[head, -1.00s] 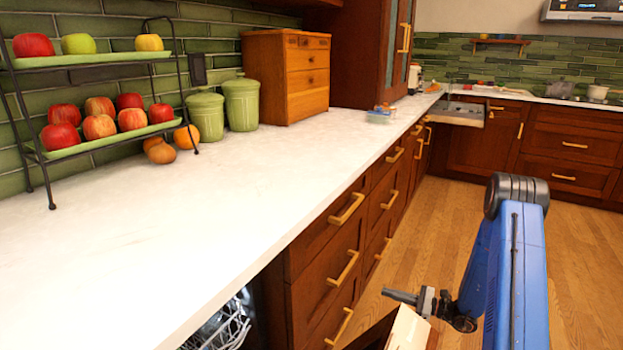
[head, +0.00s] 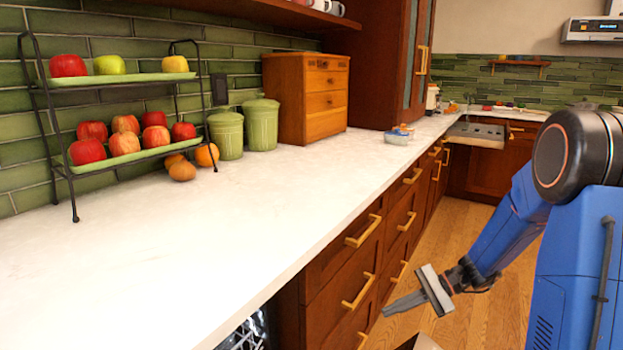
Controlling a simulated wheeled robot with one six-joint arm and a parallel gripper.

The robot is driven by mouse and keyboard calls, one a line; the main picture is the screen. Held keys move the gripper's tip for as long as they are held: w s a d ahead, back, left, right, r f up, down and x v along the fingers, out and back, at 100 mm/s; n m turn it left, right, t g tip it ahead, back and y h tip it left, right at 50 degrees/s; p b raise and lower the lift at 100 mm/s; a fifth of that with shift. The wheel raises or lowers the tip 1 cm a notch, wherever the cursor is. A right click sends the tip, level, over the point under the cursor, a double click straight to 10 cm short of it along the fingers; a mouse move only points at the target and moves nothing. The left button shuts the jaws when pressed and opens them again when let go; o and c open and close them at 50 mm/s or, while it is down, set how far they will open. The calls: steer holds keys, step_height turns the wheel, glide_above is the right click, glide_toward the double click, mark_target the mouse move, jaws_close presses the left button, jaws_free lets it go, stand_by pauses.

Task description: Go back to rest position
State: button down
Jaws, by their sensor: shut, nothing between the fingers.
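My gripper (head: 388,311) is at the lower middle right of the head view, in front of the wooden drawer fronts and below the counter's level. Its fingers are together with nothing between them and point to the lower left. My blue arm reaches down to it from the right side of the picture. The gripper appears apart from the drawers and their handles, though the exact gap cannot be told.
The white counter (head: 250,215) is clear in front. A two-tier fruit rack (head: 72,170), green canisters (head: 262,124) and a wooden drawer box (head: 325,95) stand at the back. Part of a dishwasher rack (head: 245,335) shows below the counter edge. Wooden floor (head: 440,255) is open beyond.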

steer(key=s+d+r+n+t+h, duration=0.1)
steer(key=s+r+n+h, duration=0.3)
steer(key=s, duration=0.5)
steer(key=s+d+r+n+t+h, duration=0.2)
steer(key=s+d+r+n+h, duration=0.1)
steer(key=s, duration=0.5)
steer(key=s+d+r+n+t+h, duration=0.2)
steer(key=s+r+n+h, duration=0.2)
steer(key=s+r, duration=0.3)
steer(key=s+h, duration=0.1)
steer(key=s, duration=0.1)
steer(key=shift+s+d+n, duration=0.25)
steer(key=shift+s+n, duration=0.1)
steer(key=shift+n, duration=0.05)
steer(key=shift+r, duration=0.1)
